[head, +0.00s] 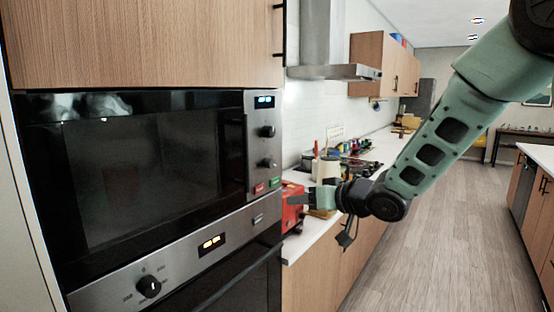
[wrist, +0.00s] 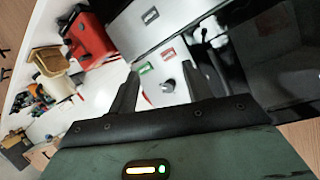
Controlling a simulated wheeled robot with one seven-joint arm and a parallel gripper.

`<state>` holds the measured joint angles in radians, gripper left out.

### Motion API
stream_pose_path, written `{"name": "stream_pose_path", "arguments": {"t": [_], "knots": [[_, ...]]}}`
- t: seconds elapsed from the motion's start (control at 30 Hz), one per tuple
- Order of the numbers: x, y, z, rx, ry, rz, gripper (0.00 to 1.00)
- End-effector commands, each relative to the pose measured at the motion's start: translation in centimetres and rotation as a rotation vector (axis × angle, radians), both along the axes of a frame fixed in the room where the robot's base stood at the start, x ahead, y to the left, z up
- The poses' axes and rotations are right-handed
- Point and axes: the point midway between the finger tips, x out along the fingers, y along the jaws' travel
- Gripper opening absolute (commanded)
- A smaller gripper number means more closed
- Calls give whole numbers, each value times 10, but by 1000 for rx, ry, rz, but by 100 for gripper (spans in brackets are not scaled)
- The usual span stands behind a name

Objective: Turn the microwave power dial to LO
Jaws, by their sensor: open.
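The built-in microwave (head: 130,165) is on the left in the head view, its dark door shut. Its control panel at the right edge has an upper dial (head: 267,131) and a lower dial (head: 267,163). Their labels are too small to read, so I cannot tell which sets power. My gripper (head: 291,200) is open and empty, to the right of and below the lower dial. In the wrist view, one dial (wrist: 167,86) shows between the open fingers (wrist: 160,72), with a gap in front of it. I see no contact.
A green button (head: 275,181) and a red button (head: 259,187) sit below the dials. An oven with its own knob (head: 149,286) is underneath. A red appliance (head: 291,208) and a pale jug (wrist: 48,61) stand on the counter beside my gripper. The aisle floor is clear.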

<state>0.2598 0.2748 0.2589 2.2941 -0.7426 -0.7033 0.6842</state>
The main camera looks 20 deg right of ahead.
Motion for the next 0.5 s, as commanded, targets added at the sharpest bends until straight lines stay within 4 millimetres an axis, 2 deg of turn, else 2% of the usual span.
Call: {"name": "stream_pose_path", "arguments": {"t": [0.03,0.1,0.23,0.37,0.5], "knots": [[10,-20,12,65,-43,2,49],[16,-39,25,153,-98,28,49],[15,-65,42,277,-160,81,49],[12,-76,50,337,-185,117,49],[17,-73,53,352,-190,129,49]]}}
